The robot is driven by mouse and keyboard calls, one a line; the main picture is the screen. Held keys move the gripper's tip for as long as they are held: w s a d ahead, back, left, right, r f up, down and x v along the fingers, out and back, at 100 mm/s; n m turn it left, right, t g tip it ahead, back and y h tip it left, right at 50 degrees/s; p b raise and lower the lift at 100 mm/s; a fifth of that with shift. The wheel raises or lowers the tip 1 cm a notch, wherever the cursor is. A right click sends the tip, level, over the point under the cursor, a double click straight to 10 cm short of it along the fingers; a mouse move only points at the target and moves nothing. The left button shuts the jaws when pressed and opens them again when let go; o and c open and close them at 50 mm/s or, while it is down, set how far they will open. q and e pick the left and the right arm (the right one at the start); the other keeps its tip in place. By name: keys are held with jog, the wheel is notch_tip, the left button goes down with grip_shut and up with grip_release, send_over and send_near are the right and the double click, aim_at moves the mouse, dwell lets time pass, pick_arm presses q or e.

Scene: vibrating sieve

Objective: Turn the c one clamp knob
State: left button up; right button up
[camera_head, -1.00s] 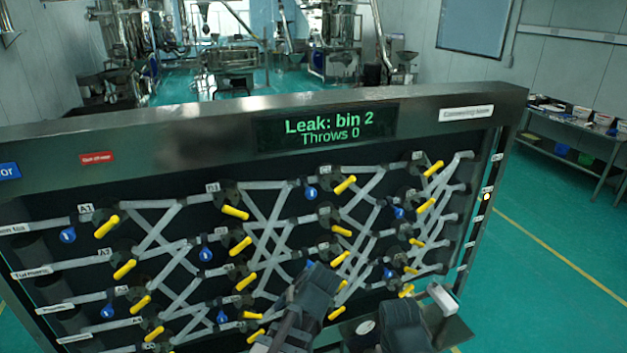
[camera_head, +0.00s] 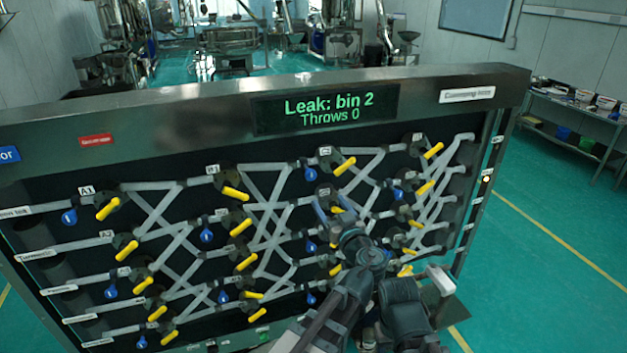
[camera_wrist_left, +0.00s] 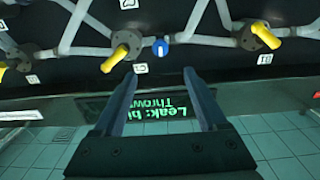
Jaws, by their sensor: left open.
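The C1 station carries a small white label (camera_head: 325,151), a blue knob (camera_head: 310,174) to its left and a yellow handle (camera_head: 344,166) below it on the dark pipe panel (camera_head: 180,315). The wrist view, which sees the panel upside down, shows the C1 label (camera_wrist_left: 140,68), the blue knob (camera_wrist_left: 160,47) and the yellow handle (camera_wrist_left: 115,58). My left gripper (camera_head: 328,205) is open and empty, just below C1 in the head view. In the wrist view its fingers (camera_wrist_left: 160,75) point towards the blue knob, which shows between and beyond their tips, apart from them. My right gripper does not show.
Yellow handles, blue knobs and grey pipes crowd the panel around C1. B1's yellow handle (camera_head: 236,194) is to the left, D1's (camera_head: 433,150) to the right. The display (camera_head: 325,106) above reads "Leak: bin 2, Throws 0". Green floor (camera_head: 560,260) is clear at the right.

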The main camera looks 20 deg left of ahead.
aim_at(312, 176)
pick_arm(q)
jog(key=x, duration=1.3)
jog(key=shift+w+a, duration=0.1)
jog(key=shift+a, duration=0.05)
grip_shut()
